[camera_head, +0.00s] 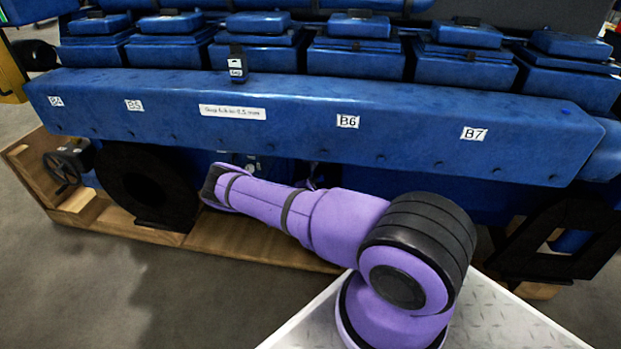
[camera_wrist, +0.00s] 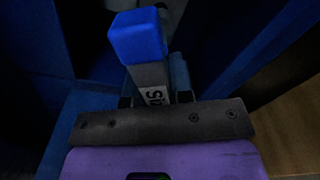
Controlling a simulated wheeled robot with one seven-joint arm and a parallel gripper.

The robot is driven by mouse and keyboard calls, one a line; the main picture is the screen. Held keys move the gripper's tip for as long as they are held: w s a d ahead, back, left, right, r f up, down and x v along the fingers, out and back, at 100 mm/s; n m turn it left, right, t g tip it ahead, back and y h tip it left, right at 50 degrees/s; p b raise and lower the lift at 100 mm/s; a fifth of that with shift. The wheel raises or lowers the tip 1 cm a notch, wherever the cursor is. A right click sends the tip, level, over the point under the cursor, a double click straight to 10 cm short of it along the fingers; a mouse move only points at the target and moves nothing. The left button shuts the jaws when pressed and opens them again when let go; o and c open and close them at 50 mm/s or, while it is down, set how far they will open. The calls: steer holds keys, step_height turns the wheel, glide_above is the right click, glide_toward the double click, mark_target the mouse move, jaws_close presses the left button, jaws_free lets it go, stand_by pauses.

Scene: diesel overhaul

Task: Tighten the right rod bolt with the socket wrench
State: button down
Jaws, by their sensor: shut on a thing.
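In the wrist view, my gripper (camera_wrist: 154,99) is shut on the socket wrench, a grey metal bar (camera_wrist: 149,76) with a blue block-shaped end (camera_wrist: 137,36) and part of some white lettering. The blue end points away from the dark palm, toward the top of the picture. The wrench's socket cannot be made out. In the head view, my purple arm reaches left and in under the long blue housing of the engine (camera_head: 300,125), where my gripper and the wrench are hidden. The right rod bolt cannot be seen in either view.
Labels such as B5 (camera_head: 133,105), B6 (camera_head: 347,121) and B7 (camera_head: 473,134) mark the engine. A black ring-shaped frame (camera_head: 115,182) and a handwheel (camera_head: 62,172) stand left of my arm. The wooden pallet (camera_head: 255,243) runs beneath. Dark blue walls close in around the wrist.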

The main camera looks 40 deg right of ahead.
steer(key=shift+s+a, duration=0.3)
steer(key=shift+a, duration=0.1)
steer(key=v, duration=0.5)
steer(key=shift+s+a, duration=0.25)
steer(key=shift+s, duration=0.05)
